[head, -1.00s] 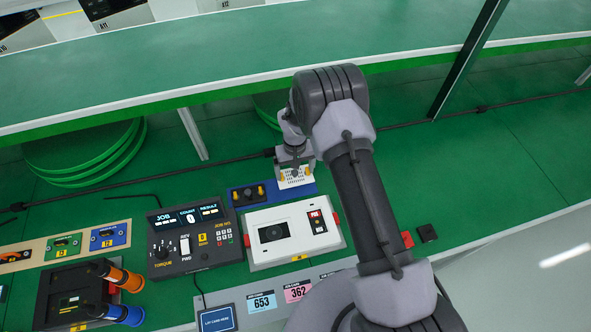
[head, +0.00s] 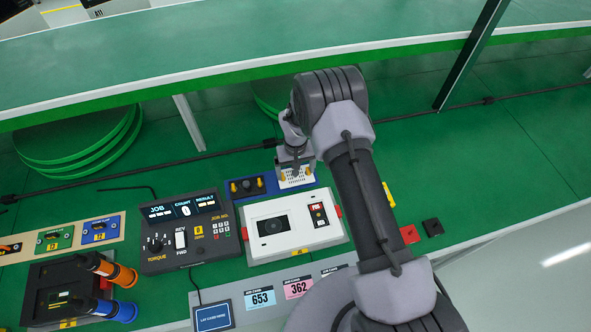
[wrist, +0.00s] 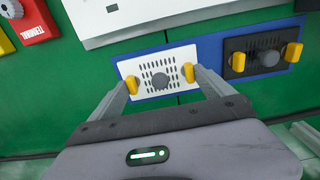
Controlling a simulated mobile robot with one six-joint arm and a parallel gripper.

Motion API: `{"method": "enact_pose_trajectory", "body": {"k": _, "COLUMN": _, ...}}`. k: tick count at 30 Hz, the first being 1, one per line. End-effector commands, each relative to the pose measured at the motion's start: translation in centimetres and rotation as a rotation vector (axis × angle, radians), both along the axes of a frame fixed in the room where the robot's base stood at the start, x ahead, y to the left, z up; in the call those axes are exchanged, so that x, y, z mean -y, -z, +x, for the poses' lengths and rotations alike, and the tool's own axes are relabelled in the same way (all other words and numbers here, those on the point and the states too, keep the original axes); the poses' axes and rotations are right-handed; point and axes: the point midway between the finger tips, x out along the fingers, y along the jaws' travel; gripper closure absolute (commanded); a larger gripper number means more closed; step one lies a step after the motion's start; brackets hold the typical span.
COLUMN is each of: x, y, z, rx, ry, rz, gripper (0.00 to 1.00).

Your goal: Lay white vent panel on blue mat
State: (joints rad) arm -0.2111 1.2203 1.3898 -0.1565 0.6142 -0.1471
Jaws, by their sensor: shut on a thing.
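The white vent panel (wrist: 143,72) has rows of dark slots, a grey knob in the middle and a yellow tab at each side. My gripper (wrist: 162,86) is shut on it, one finger at each end. The panel (head: 298,183) is over the right part of the blue mat (head: 270,182), which also shows around it in the wrist view (wrist: 208,52). I cannot tell whether the panel touches the mat. In the head view my gripper (head: 295,170) and arm partly hide the panel.
A black panel with yellow tabs (wrist: 252,46) lies on the mat beside the white one. A white device (head: 285,232) stands just in front, with the torque controller (head: 185,235) to its left.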

Motion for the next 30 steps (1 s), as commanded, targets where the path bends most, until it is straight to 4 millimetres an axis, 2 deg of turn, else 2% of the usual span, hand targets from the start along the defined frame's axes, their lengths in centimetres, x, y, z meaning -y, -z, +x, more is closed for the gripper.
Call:
{"method": "enact_pose_trajectory", "body": {"k": 25, "x": 0.0, "y": 1.2, "z": 0.0, "rx": 0.0, "ry": 0.0, "rz": 0.0, "gripper": 0.51}}
{"method": "enact_pose_trajectory", "body": {"k": 26, "x": 0.0, "y": 1.2, "z": 0.0, "rx": 0.0, "ry": 0.0, "rz": 0.0, "gripper": 0.02}}
{"method": "enact_pose_trajectory", "body": {"k": 30, "x": 0.0, "y": 1.1, "z": 0.0, "rx": 0.0, "ry": 0.0, "rz": 0.0, "gripper": 0.0}}
